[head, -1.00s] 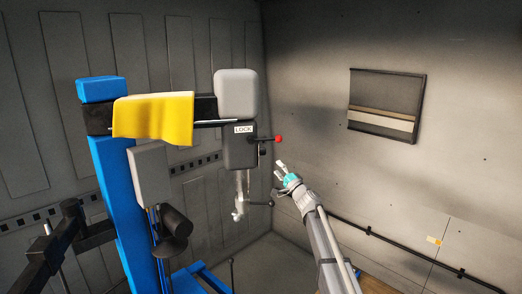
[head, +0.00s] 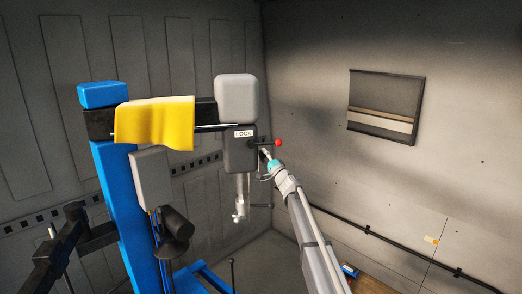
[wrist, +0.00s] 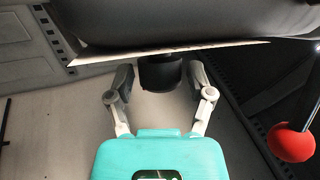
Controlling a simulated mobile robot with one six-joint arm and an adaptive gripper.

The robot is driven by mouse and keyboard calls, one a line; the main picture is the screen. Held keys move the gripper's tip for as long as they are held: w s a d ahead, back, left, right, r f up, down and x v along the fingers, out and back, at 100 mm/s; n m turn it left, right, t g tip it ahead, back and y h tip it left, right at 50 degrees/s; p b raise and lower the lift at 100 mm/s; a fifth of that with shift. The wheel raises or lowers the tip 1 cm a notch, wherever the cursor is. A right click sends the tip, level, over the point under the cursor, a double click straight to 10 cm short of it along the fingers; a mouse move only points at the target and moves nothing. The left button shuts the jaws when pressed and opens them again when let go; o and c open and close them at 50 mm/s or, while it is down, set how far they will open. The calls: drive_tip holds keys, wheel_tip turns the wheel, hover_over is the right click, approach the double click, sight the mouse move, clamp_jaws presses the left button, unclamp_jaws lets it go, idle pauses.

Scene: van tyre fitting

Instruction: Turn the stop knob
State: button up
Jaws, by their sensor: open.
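The stop knob appears to be the black cylinder (wrist: 160,74) at the top middle of the wrist view, below a dark grey housing. My gripper (wrist: 161,86) is open, with one finger to the left of the knob and one to the right. A gap shows on both sides, so the fingers look apart from it. In the head view my gripper (head: 266,156) is at the right side of the grey head marked LOCK (head: 240,152). The knob is mostly hidden there behind my gripper.
A lever with a red ball (head: 278,142) sticks out just above my gripper; the ball also shows in the wrist view (wrist: 291,142). A yellow cover (head: 154,120) hangs on the arm of the blue column (head: 125,210). A wall panel (head: 386,106) is at the right.

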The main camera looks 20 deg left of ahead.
sight(260, 151)
drive_tip(key=shift+p+x, duration=0.35)
drive_tip(key=shift+x, duration=1.15)
drive_tip(key=c, duration=0.8)
drive_tip(key=shift+w+d, duration=0.1)
drive_tip(key=shift+d, duration=0.15)
drive_tip(key=shift+c, duration=0.5)
drive_tip(key=shift+a, duration=0.15)
drive_tip(key=shift+a+h+p, duration=0.1)
drive_tip(key=shift+h+p, duration=0.2)
